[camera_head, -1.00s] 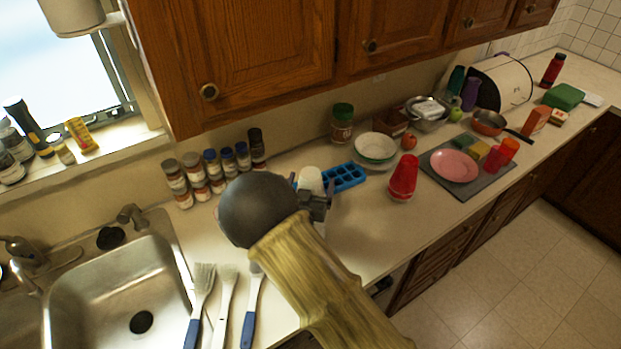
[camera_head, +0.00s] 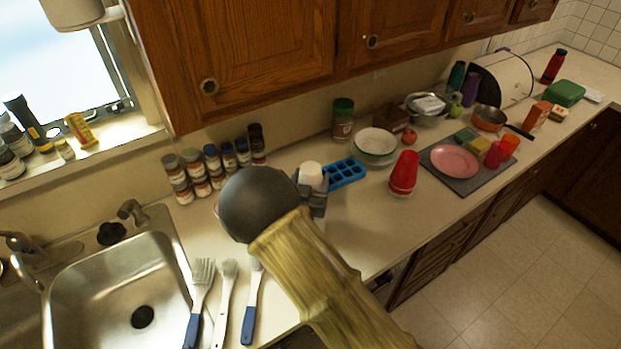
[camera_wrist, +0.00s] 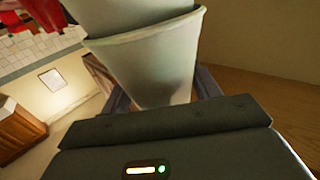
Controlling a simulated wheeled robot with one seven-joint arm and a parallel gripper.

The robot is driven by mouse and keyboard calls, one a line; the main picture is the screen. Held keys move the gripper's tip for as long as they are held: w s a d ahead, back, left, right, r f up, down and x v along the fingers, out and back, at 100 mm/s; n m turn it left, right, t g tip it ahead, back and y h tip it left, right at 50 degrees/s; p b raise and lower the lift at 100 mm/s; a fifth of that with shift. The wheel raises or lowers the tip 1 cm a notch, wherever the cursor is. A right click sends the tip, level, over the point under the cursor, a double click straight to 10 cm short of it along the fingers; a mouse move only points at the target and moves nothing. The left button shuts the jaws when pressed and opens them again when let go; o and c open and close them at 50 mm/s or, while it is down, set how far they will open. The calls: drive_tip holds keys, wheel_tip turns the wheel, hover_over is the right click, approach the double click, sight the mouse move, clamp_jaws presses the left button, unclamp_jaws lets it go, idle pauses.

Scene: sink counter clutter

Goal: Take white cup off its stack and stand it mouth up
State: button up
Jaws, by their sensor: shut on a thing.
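The white cup (camera_head: 311,174) shows in the head view just beyond my wrist, its lower part hidden. In the wrist view, one white cup (camera_wrist: 155,75) sits between my fingers, with a second white cup body (camera_wrist: 130,14) nested at its rim. My gripper (camera_head: 315,193) is shut on the white cup; its fingers also show on either side of the cup in the wrist view (camera_wrist: 160,98). From the head view I cannot tell whether the cup is clear of the counter.
A blue ice tray (camera_head: 346,173) lies close behind the cup. Red cups (camera_head: 404,173) stand to the right, near a white bowl (camera_head: 375,142). Several spice jars (camera_head: 215,168) stand along the wall. Brushes (camera_head: 228,300) lie by the sink (camera_head: 110,290). Counter between ice tray and red cups is clear.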

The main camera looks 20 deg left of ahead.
drive_tip(key=shift+r, duration=0.15)
wheel_tip(320, 180, up, 10)
drive_tip(key=b, duration=0.3)
drive_tip(key=shift+f, duration=0.2)
idle(0.5)
wheel_tip(320, 180, up, 9)
drive_tip(key=p, duration=0.5)
drive_tip(key=shift+f, duration=0.2)
idle(0.4)
drive_tip(key=shift+d+f, duration=0.1)
